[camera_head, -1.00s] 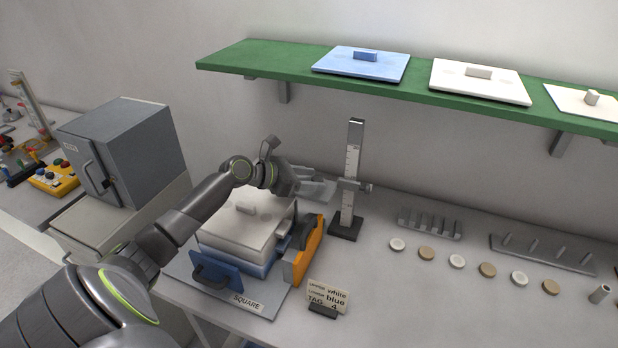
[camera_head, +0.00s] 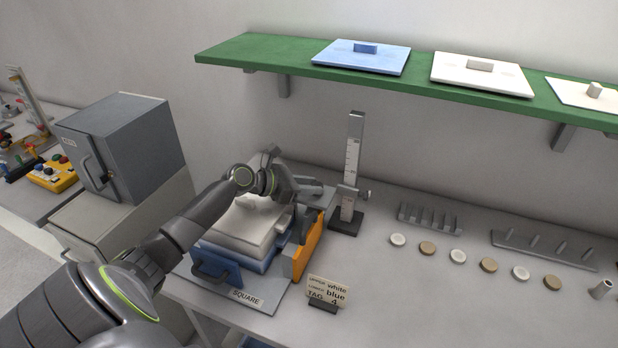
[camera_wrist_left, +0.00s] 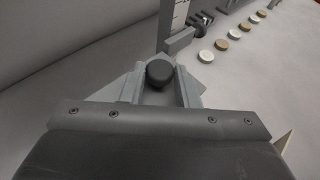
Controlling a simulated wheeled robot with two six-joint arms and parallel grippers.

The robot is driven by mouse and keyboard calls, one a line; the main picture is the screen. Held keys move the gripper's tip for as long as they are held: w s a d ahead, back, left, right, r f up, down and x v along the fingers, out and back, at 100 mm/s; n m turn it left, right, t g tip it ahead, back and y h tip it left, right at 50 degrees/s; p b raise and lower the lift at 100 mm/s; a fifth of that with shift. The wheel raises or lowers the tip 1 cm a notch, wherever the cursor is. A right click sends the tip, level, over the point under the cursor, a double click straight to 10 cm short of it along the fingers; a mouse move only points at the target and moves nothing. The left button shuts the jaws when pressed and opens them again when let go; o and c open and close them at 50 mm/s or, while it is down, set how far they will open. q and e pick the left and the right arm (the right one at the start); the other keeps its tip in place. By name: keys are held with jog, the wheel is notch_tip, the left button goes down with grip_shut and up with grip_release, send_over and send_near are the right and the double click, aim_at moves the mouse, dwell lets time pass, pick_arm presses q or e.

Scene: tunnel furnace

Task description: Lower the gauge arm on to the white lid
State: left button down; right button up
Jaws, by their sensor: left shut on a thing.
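The gauge is an upright scaled post (camera_head: 354,150) on a dark base. Its sliding gauge arm (camera_head: 350,191) sits on the lower half of the post and reaches left toward the box. My left gripper (camera_head: 312,192) is at that arm, above the back right of the box. In the left wrist view it is shut on the arm's dark round knob (camera_wrist_left: 160,72). The white lid (camera_head: 247,232) lies on the box with the blue lower part, below and left of the gripper. My wrist hides part of the lid, and I cannot tell whether the arm touches it.
An orange block (camera_head: 307,250) stands at the box's right side, with a blue handle (camera_head: 215,272) in front. A tag card (camera_head: 328,290) stands front right. A green shelf (camera_head: 280,62) with lids hangs above. Several discs (camera_head: 458,256) lie to the right.

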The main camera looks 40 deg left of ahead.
pick_arm(q)
jog(key=shift+f, duration=0.35)
jog(key=c, duration=1.1)
grip_release()
jog(key=shift+s+a, duration=0.1)
jog(key=b+v, duration=0.1)
jog(key=v, duration=1.1)
jog(key=shift+s+a+r, duration=0.15)
jog(key=shift+s+r, duration=0.05)
jog(key=shift+s, duration=0.05)
jog(key=shift+s+a+r, duration=0.3)
jog(key=shift+s+a, duration=0.05)
jog(key=shift+s, duration=0.2)
jog(key=shift+p+v, duration=0.75)
jog(key=shift+v, duration=0.8)
